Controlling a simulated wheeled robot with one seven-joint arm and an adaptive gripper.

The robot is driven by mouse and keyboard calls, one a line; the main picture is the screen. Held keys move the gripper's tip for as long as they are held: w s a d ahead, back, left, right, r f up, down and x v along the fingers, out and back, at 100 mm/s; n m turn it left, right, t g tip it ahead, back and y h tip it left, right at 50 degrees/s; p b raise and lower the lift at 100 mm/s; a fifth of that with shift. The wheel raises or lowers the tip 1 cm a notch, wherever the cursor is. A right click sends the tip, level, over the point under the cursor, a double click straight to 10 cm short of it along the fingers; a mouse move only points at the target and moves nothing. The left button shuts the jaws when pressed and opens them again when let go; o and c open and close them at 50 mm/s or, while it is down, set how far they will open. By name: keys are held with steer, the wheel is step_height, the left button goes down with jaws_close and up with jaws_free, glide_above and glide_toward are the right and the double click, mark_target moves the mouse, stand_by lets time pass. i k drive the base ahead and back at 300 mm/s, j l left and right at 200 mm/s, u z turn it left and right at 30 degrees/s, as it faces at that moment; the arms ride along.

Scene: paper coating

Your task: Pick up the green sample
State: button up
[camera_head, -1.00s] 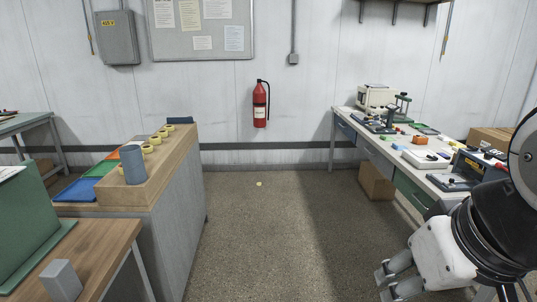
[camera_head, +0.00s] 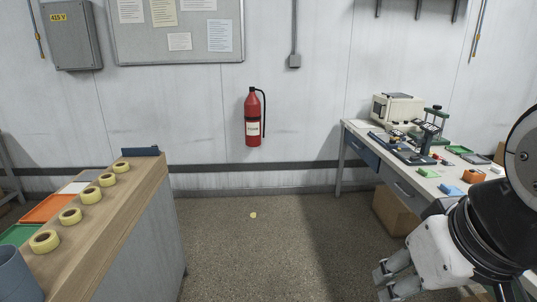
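My gripper (camera_head: 387,284) is at the lower right of the head view, in front of the right workbench (camera_head: 405,182) and well short of its top. Its grey fingertips point left, and nothing shows between them. How far apart they are is not clear. A small green piece (camera_head: 428,172) lies on the right workbench, near blue and orange pieces. A flat green item (camera_head: 460,150) lies farther back on that bench. A green tray (camera_head: 18,235) is at the left edge on the wooden counter. I cannot tell which of these is the green sample.
The wooden counter (camera_head: 135,205) on the left holds several yellow tape rolls (camera_head: 91,195) and a grey cylinder (camera_head: 14,275). A cardboard box (camera_head: 393,212) stands under the right bench. The floor between is open, with a small yellow spot (camera_head: 253,215). A fire extinguisher (camera_head: 252,120) hangs ahead.

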mark_target(429, 171)
steer(key=i+z, duration=0.2)
steer(key=i, duration=0.35)
steer(key=i+j+z, duration=0.25)
steer(key=i, duration=0.35)
steer(key=i+j+z, duration=0.2)
steer(key=i, duration=0.35)
steer(key=i+l+z, duration=0.3)
steer(key=i, duration=0.15)
steer(key=i+z, duration=0.25)
steer(key=i, duration=0.25)
steer(key=i+l, duration=0.25)
